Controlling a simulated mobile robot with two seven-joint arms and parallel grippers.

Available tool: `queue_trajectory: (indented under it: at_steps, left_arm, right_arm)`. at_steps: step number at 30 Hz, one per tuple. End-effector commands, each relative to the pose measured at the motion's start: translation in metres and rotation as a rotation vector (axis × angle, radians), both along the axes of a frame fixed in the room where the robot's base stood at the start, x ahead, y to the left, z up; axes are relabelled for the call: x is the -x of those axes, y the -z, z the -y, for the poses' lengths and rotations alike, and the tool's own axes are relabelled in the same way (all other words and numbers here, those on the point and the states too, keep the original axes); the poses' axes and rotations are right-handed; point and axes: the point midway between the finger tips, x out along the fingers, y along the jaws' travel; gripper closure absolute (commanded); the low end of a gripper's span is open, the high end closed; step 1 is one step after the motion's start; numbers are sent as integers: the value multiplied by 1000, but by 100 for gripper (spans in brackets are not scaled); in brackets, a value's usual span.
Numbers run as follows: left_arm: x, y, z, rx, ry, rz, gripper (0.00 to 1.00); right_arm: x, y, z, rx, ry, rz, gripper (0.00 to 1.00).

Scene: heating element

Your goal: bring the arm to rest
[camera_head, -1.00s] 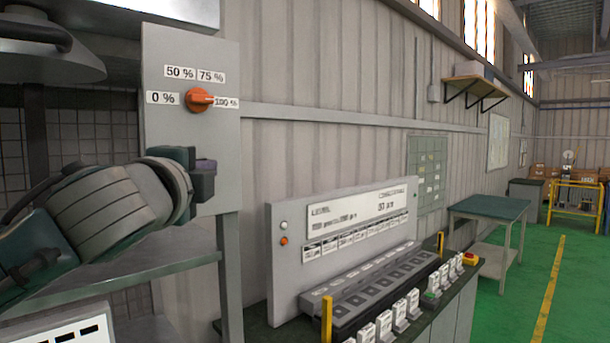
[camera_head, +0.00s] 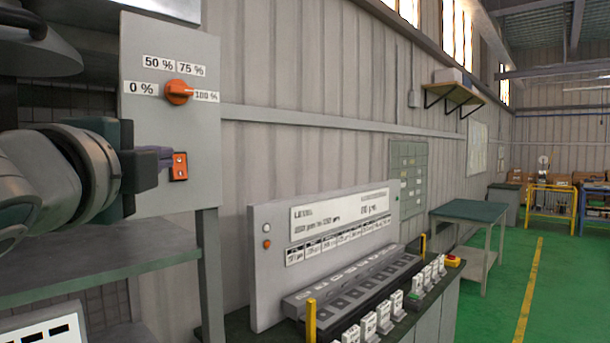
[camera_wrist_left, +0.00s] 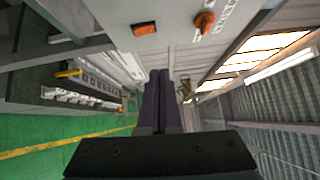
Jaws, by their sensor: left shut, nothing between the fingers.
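My left arm comes in from the left in the head view. Its gripper (camera_head: 160,158) is in front of the lower part of the grey control panel (camera_head: 180,50), just left of an orange rocker switch (camera_head: 180,167). In the left wrist view the two dark fingers (camera_wrist_left: 159,98) lie together, shut and empty. The orange dial (camera_head: 178,92) on the panel sits among labels from 0 % to 100 %; its pointer is toward 100 %. The dial (camera_wrist_left: 204,22) and switch (camera_wrist_left: 144,29) also show in the wrist view, apart from the fingers. My right gripper is not in view.
A workbench with a display board (camera_head: 330,225) and rows of small devices stands right of the panel. A grey shelf (camera_head: 100,265) is below my arm. A green-topped table (camera_head: 483,212) stands farther right. The green floor (camera_head: 560,280) is clear.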

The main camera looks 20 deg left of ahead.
Motion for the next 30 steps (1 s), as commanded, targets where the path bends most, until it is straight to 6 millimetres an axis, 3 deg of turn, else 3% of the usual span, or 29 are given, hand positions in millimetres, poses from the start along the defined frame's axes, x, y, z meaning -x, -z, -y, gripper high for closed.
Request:
queue_trajectory:
  at_steps: [4, 6, 8, 11, 15, 18, 22, 24, 27, 30]
  left_arm:
    - [0, 3, 0, 11, 1, -5, 100]
    - [3, 16, 2, 60, 1, -32, 100]
    - [9, 39, 5, 148, 0, -78, 100]
    - [30, 99, 16, 388, -27, -202, 100]
    - [88, 190, 44, 796, -145, -420, 100]
    - [136, 236, 68, 1037, -267, -558, 100]
    - [200, 275, 100, 1298, -455, -711, 100]
    - [235, 288, 118, 1420, -571, -787, 100]
    - [235, 239, 118, 1429, -578, -785, 100]
    - [235, 209, 118, 1427, -576, -785, 100]
  right_arm:
    - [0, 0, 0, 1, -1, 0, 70]
    - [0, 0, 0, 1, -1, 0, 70]
    - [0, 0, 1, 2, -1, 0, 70]
    - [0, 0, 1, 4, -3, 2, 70]
    - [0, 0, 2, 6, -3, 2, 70]
    - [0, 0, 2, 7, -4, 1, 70]
    - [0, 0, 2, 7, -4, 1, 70]
    - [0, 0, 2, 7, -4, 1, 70]
    - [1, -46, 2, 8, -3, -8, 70]
    - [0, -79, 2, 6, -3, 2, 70]
